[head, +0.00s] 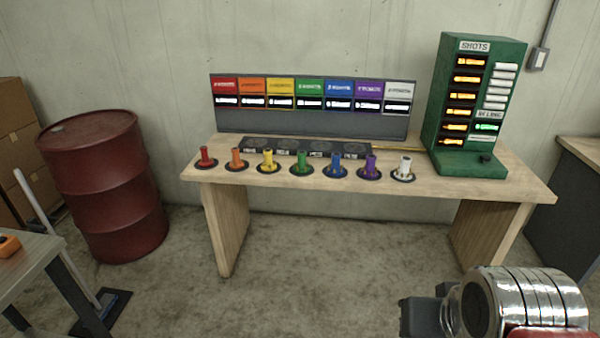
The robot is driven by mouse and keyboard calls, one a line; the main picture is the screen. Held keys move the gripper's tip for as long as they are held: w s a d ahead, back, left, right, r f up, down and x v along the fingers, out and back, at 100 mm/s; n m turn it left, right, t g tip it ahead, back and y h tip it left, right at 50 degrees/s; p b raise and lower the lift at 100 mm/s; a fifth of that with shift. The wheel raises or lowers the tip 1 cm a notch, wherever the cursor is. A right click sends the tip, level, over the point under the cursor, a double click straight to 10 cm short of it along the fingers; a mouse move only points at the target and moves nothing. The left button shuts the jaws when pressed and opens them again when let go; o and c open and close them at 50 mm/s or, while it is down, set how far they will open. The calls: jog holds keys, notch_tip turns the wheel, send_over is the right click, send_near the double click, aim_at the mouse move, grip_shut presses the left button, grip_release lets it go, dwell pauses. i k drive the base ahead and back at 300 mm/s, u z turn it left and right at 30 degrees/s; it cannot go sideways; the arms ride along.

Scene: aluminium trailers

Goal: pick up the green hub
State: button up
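The green hub (302,163) stands upright on a dark round base near the front edge of a wooden table (520,190), in the middle of a row of coloured hubs. The yellow hub (267,161) is just left of it and the blue hub (336,166) just right. My arm (530,300) shows at the bottom right, low in front of the table and well apart from the green hub. The fingers of my gripper cannot be made out in this view.
Red (206,157), orange (236,159), purple (370,167) and white (405,168) hubs share the row. A dark box (250,146) and label board (310,122) stand behind. A green SHOTS cabinet (485,70) stands right, a red barrel (105,190) left. Floor before the table is clear.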

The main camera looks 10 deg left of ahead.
aim_at(301, 168)
jog(key=k, duration=0.3)
jog(key=u, duration=0.25)
jog(key=i, duration=0.4)
jog(key=u, duration=0.7)
jog(key=i, duration=0.65)
jog(key=u, duration=0.5)
jog(key=i, duration=1)
jog(key=z, duration=0.4)
jog(key=i, duration=1.05)
jog(key=z, duration=0.5)
